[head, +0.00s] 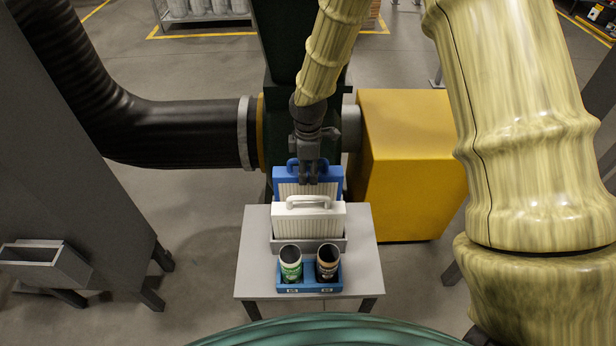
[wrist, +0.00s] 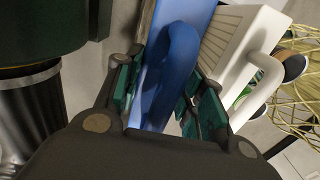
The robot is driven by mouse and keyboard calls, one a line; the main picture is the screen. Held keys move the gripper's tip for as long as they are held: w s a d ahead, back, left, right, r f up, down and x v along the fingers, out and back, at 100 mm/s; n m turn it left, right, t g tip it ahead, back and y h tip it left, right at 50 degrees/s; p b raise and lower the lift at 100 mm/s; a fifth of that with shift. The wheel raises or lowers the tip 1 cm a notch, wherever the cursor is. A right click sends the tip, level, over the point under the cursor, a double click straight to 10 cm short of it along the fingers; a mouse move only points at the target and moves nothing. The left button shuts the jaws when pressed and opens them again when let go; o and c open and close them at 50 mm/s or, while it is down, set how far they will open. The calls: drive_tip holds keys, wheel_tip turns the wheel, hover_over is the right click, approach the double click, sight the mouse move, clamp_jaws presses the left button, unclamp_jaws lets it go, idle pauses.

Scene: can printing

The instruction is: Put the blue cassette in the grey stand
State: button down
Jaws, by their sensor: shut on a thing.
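The blue cassette (head: 308,180), a blue frame with pale pleats and a top handle, is upright behind the white cassette (head: 308,222). My gripper (head: 308,180) is shut on the blue cassette's handle from above; in the wrist view the blue handle (wrist: 177,70) lies between its fingers. A low grey stand (head: 338,246) on the table holds the white cassette. The blue cassette's lower part is hidden behind the white one, so I cannot tell whether it touches the table or stand. Another grey open-topped box (head: 45,262) is mounted on the panel at left.
On the grey table (head: 255,265), a blue tray (head: 308,289) holds a green-labelled can (head: 291,270) and a dark can (head: 327,268) in front of the stand. A yellow box (head: 412,150) stands close behind at right. A black duct (head: 150,125) is at left.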

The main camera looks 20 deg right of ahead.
drive_tip(key=shift+f+p, duration=0.4)
drive_tip(key=shift+f, duration=1.3)
drive_tip(key=c, duration=0.9)
unclamp_jaws()
drive_tip(key=shift+r+b, duration=1.8)
drive_tip(key=shift+r, duration=4.35)
